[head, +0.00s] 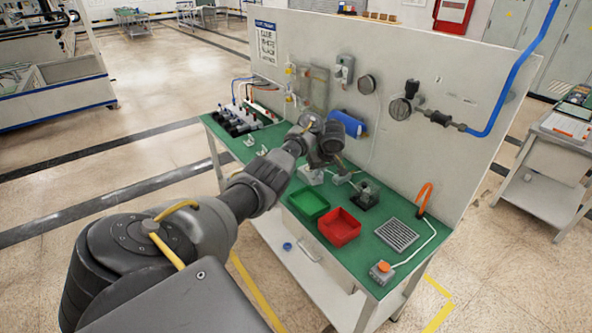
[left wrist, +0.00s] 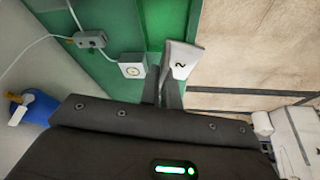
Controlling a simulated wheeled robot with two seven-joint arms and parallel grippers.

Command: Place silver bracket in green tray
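The silver bracket (left wrist: 181,58), a pale angled plate marked with a dark "2", is between the fingertips of my left gripper (left wrist: 164,85) in the left wrist view. The fingers are close together on it. In the head view my left gripper reaches over the green bench, and the held bracket cannot be made out there. The green tray (head: 308,203) lies near the bench's front edge, left of the red tray (head: 340,228), and looks empty. In the left wrist view, bright green (left wrist: 160,22) shows beyond the bracket. My right gripper is not in view.
An upright grey panel (head: 440,60) with gauges and a blue pipe backs the bench (head: 380,255). Small pale brackets (head: 249,140) lie at the left. A grey grille (head: 397,235) and an orange button box (head: 382,268) are at the right. A white dial box (left wrist: 132,66) stands near the gripper.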

